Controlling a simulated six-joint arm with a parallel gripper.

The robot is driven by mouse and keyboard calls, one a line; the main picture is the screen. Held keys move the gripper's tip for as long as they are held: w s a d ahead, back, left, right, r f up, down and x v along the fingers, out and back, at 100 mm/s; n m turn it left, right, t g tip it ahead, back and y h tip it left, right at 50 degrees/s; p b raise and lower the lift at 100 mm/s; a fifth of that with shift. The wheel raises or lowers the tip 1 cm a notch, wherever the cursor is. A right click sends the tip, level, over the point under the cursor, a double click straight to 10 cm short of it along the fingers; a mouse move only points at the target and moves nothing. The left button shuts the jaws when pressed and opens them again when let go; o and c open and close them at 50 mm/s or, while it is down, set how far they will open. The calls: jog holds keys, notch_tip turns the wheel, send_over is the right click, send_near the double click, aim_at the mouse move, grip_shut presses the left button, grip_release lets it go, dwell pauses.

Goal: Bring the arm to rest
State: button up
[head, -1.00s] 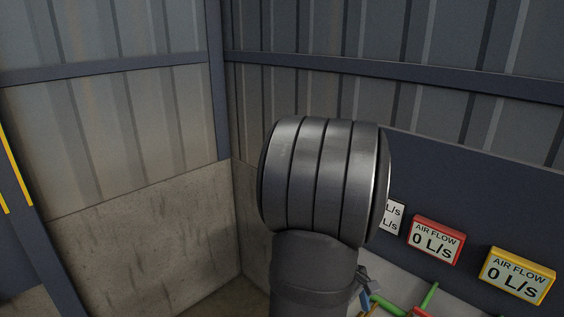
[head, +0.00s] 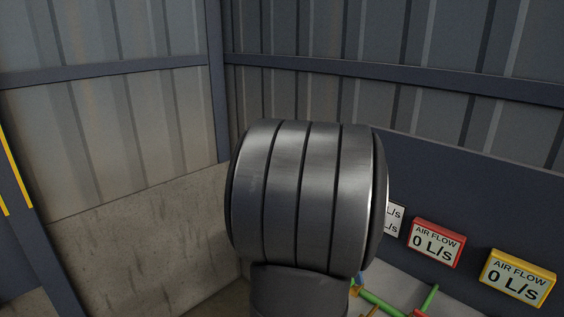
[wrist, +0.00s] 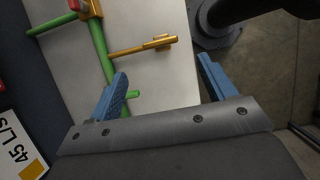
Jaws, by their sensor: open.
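My gripper (wrist: 162,90) shows in the wrist view with its two blue fingers spread wide apart. It is open, and nothing is between the fingers. Beyond it are a pale board (wrist: 152,75), a green pipe (wrist: 99,50) and an orange handle-like piece (wrist: 143,47). In the head view my large grey arm joint fills the middle, and my gripper is out of sight there.
A red air flow display (head: 437,242) and a yellow one (head: 517,278), both reading 0 L/s, stand at the right. Green pipes (head: 430,299) lie below them. Corrugated walls (head: 100,130) meet in a corner behind my arm. A sign (wrist: 18,158) is at the wrist view's left.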

jog(key=v, duration=0.9)
jog(key=x, duration=1.7)
jog(key=shift+s+f, duration=0.1)
jog(key=shift+f, duration=0.3)
jog(key=shift+d+r+m+y, duration=0.1)
jog(key=shift+m+y, duration=0.2)
jog(key=shift+m, duration=0.4)
jog(key=w+v, duration=0.1)
jog(key=v, duration=1.6)
jog(key=s+d+f+m+t+h, duration=0.1)
jog(key=s+d+f+m, duration=0.1)
jog(key=f+m, duration=0.6)
jog(key=shift+s+d+f+m, duration=0.25)
jog(key=shift+d+m, duration=0.3)
jog(key=shift+m, duration=2.25)
